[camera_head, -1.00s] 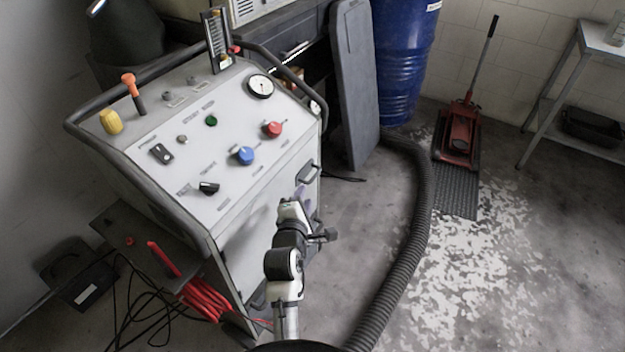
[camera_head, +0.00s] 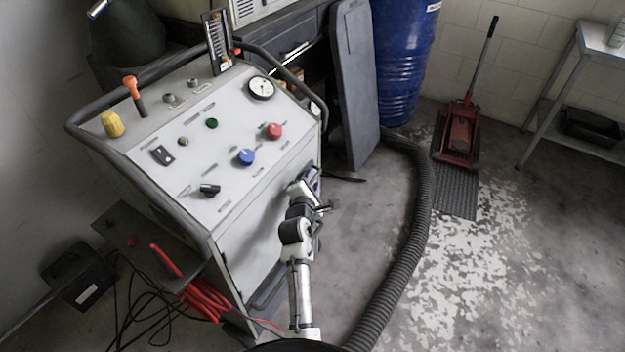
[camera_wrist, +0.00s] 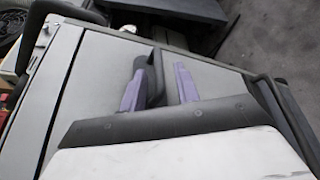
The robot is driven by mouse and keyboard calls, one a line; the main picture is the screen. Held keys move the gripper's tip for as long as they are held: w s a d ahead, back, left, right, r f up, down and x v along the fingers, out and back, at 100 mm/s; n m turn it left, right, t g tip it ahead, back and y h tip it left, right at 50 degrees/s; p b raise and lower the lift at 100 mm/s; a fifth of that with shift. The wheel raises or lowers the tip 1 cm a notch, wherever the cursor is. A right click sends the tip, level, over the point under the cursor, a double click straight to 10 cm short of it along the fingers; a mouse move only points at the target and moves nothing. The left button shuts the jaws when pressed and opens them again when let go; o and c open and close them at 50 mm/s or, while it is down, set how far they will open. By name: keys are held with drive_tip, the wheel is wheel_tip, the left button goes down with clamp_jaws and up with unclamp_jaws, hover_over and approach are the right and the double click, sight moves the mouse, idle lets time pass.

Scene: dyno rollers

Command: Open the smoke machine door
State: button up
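The smoke machine (camera_head: 225,150) is a pale grey cabinet with a sloping control panel and a black tube rail. Its front door panel (camera_head: 250,240) looks closed, flush with the cabinet. My gripper (camera_head: 314,177) is at the upper right of this front in the head view, covering the door handle there. In the wrist view my gripper (camera_wrist: 160,70) has two purple fingers standing apart. The black door handle (camera_wrist: 153,72) shows between them, closer to the left finger. I cannot tell whether that finger touches it. The door surface (camera_wrist: 100,75) lies behind the fingers.
A thick black hose (camera_head: 412,235) curves over the floor to the right. A blue drum (camera_head: 402,60), a grey board (camera_head: 355,90) and a red floor jack (camera_head: 459,135) stand behind. Red cables (camera_head: 200,295) hang at the machine's lower left.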

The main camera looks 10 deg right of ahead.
drive_tip(key=shift+w+d+f, duration=0.15)
drive_tip(key=shift+w+d, duration=0.1)
drive_tip(key=shift+w, duration=0.35)
clamp_jaws()
